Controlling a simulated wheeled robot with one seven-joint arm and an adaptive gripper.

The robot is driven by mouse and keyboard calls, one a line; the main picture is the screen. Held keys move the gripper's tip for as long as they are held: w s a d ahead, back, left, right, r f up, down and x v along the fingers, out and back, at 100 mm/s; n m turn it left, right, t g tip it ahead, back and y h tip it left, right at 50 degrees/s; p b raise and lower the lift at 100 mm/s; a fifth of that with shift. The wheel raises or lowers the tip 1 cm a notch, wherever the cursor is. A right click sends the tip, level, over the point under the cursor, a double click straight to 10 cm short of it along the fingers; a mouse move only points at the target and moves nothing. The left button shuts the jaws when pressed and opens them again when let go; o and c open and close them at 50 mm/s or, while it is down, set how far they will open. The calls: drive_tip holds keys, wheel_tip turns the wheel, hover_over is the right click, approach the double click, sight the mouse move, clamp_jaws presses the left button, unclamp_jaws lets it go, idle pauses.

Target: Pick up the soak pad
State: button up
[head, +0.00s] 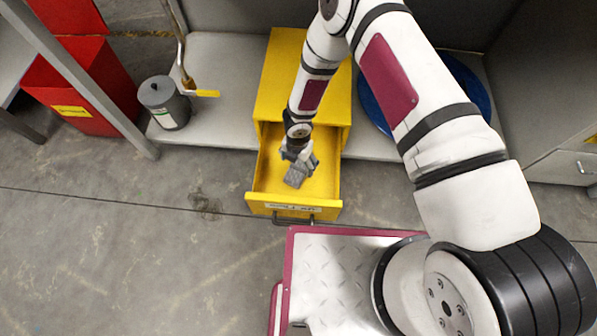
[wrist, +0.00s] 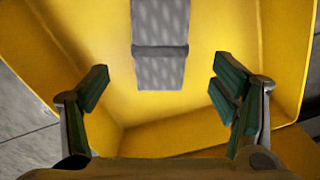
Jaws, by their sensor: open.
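The soak pad (head: 295,176) is a small grey textured block lying in the open yellow drawer (head: 329,185). In the wrist view the grey pad (wrist: 160,62) runs up to the top edge of the picture, with a ridge across it, and its far end is cut off. My gripper (head: 298,157) reaches down into the drawer, close to the pad. In the wrist view my gripper (wrist: 160,88) is open, with its two dark green fingers apart on either side of the pad's near end. Neither finger visibly touches the pad.
The drawer's yellow walls (wrist: 285,60) rise close around my fingers. The yellow cabinet (head: 278,75) stands behind it. A grey canister (head: 163,103) and a red bin (head: 100,85) are at left. A blue round object (head: 470,85) is partly hidden behind my arm.

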sight(297, 171)
drive_tip(key=shift+s+a+f+b, duration=0.1)
drive_tip(key=shift+f+b, duration=0.7)
drive_tip(key=shift+f, duration=0.8)
drive_tip(key=shift+s+f+b, duration=0.1)
drive_tip(key=shift+f+b, duration=0.7)
drive_tip(key=shift+f, duration=0.75)
drive_tip(key=shift+r, duration=0.1)
drive_tip(key=shift+c, duration=0.2)
drive_tip(key=c, duration=1.3)
wheel_tip(297, 171, up, 10)
drive_tip(key=p, duration=0.4)
